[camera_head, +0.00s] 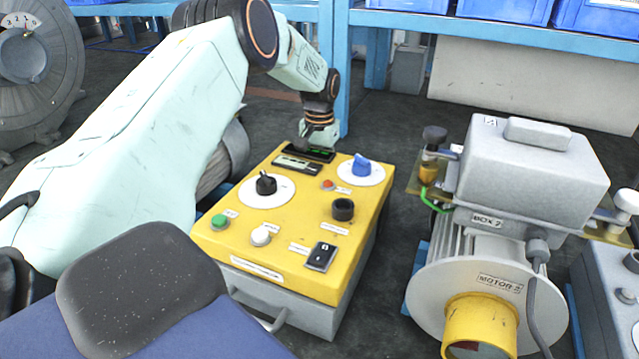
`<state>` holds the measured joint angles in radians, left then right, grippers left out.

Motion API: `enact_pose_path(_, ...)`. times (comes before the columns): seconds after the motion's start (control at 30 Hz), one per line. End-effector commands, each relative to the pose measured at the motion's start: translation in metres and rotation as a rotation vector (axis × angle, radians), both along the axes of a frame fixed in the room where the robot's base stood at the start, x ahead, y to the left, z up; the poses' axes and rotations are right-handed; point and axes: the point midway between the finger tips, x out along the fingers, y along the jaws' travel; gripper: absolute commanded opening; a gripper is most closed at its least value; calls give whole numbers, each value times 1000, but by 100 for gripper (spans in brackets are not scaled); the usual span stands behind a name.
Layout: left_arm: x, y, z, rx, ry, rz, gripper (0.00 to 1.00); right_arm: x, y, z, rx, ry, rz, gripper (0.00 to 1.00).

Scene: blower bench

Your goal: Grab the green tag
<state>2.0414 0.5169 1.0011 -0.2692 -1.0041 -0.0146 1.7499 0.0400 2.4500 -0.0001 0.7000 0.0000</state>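I see no object that is clearly a green tag. A thin dark green edge shows on the black strip (318,153) at the back of the yellow control box (300,215), too small to identify. My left arm reaches in from the left over the box. Its gripper end (318,140) points down at the back edge of the box, close to the strip. The fingers are small and partly hidden, so their opening is unclear. My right gripper is not in view.
The box carries a green button (220,222), a black knob (266,184), a blue knob (361,165) and a black switch (321,257). A grey motor (478,265) with a green wire (432,202) stands to the right. Dark floor lies between them. Blue shelving (480,30) stands behind.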

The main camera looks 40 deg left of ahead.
Motion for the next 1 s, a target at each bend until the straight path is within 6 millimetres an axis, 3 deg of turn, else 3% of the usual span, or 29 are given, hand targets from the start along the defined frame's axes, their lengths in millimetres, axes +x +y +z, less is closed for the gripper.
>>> enact_pose_path(0.1, 0, 0, 1, 1, -2, 0, 45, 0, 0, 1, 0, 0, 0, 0)
enact_pose_path(0.63, 0, 0, 1, 0, -1, 0, 0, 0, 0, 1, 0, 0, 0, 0)
enact_pose_path(1.0, 1, 0, 8, 1, -3, 0, 0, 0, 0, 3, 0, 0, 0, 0)
